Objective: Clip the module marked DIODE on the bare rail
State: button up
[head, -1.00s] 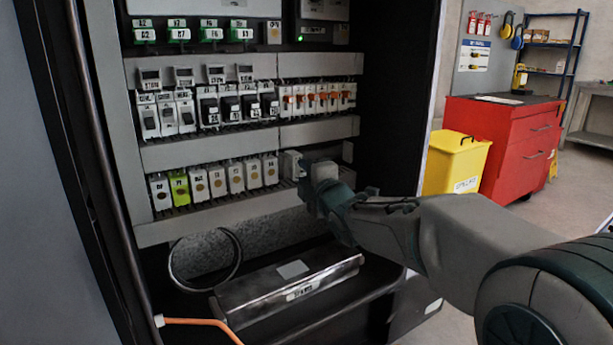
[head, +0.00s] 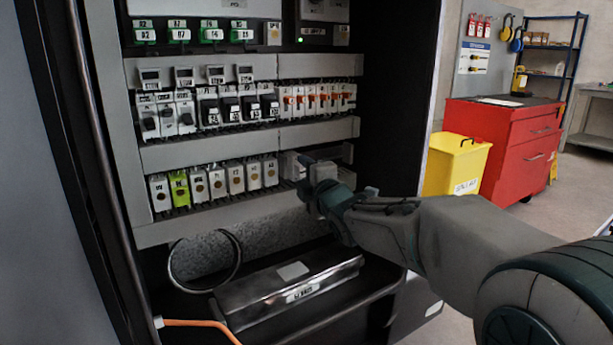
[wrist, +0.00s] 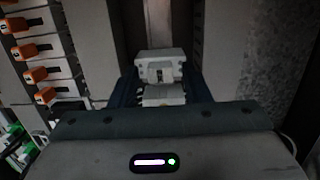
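A pale module (head: 289,165) stands at the right end of the lower module row, on the lower rail. It also shows in the wrist view as a stepped pale block (wrist: 160,68); no marking on it is legible. My gripper (wrist: 163,92) is at this block, one dark finger on each side. In the head view my gripper (head: 307,170) is at the module's right, a dark fingertip standing out above. The fingers look spread, with little clearance. The bare rail (wrist: 158,22) runs on beyond the block in the wrist view. Its seating on the rail is hidden.
Several modules, one of them yellow-green (head: 180,189), fill the lower row to the left. Orange-lever breakers (head: 318,98) sit above. A metal tray (head: 290,285) lies below on the cabinet floor. A yellow bin (head: 455,163) and red cabinet (head: 505,145) stand outside at right.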

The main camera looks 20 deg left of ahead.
dwell(0.3)
jog(key=p+v, duration=0.2)
jog(key=v, duration=1.2)
jog(key=s+d+r+m+g+h+p, duration=0.1)
jog(key=d+r+m+h+p, duration=0.2)
jog(key=d+m+h+p, duration=0.35)
jog(key=s+d+r+m+g+h+p, duration=0.1)
jog(key=d+r+m+g+h+p, duration=0.2)
jog(key=d+m+p, duration=0.6)
jog(key=s+d+r+m+g+h+p, duration=0.1)
jog(key=s+d+r+m+g+p, duration=0.2)
jog(key=s+p, duration=0.5)
jog(key=s+d+r+m+g+h+p, duration=0.1)
jog(key=s+d+r+m+g+p, duration=0.2)
jog(key=s+d+r+m+p, duration=0.2)
jog(key=shift+s+d+r+m+g+h+p, duration=0.15)
jog(key=shift+s+d+m+g+h+p, duration=0.25)
jog(key=shift+s+d+m+p, duration=1.5)
jog(key=shift+s+d+n+p, duration=0.2)
jog(key=shift+d+n+p, duration=0.2)
jog(key=shift+d, duration=0.1)
